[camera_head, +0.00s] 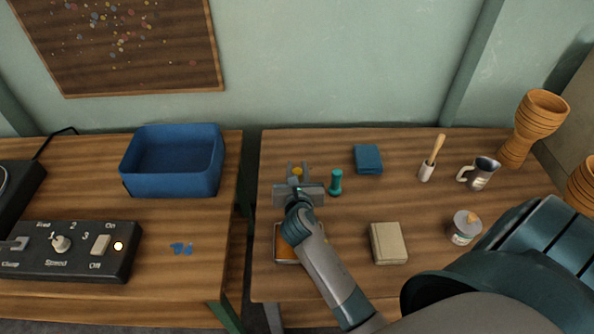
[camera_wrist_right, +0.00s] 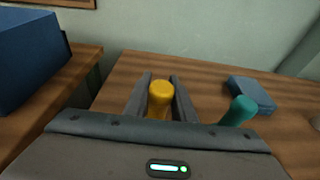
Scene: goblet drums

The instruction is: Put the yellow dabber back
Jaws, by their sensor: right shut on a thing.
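The yellow dabber (camera_wrist_right: 160,98) stands between the two fingers of my right gripper (camera_wrist_right: 160,95) in the right wrist view. My right gripper is shut on it; in the head view the gripper (camera_head: 297,172) reaches over the left part of the right table, and only the dabber's yellow top (camera_head: 297,171) shows. Whether the dabber's bottom touches the table is hidden. A teal dabber (camera_head: 336,182) stands upright just right of the gripper and also shows in the right wrist view (camera_wrist_right: 240,110). My left gripper is not in view.
A shallow tray with an orange-brown inside (camera_head: 284,255) lies partly under my right arm. A blue block (camera_head: 368,159), beige block (camera_head: 388,243), pestle cup (camera_head: 426,171), metal jug (camera_head: 480,175), small jar (camera_head: 465,228) and goblet drum (camera_head: 533,125) stand rightward. A blue bin (camera_head: 172,187) is left, across a gap.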

